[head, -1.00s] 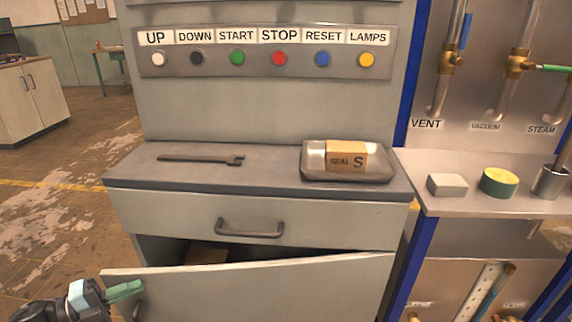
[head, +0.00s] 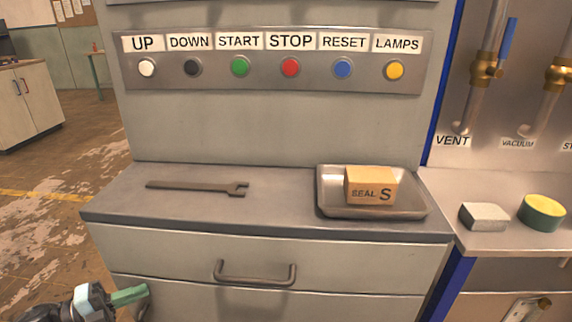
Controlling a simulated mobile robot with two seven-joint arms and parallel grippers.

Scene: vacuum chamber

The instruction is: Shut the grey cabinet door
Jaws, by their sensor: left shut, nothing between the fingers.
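The grey cabinet door (head: 230,305) is at the bottom of the head view, under the drawer. Its top edge runs along the drawer's lower edge with no dark opening visible, so it looks closed or nearly so. Its lower part is out of the picture. Part of a dark door handle (head: 143,311) shows at its left side. My left gripper (head: 132,296), with green fingers, is shut and empty in front of the door's upper left corner. I cannot tell whether it touches the door. My right gripper is not in view.
The drawer (head: 180,256) with its bar handle (head: 255,274) is above the door. A wrench (head: 198,187) and a metal tray (head: 330,200) holding a seal box (head: 370,187) lie on the worktop. A button panel (head: 270,69) is behind. Open floor lies left.

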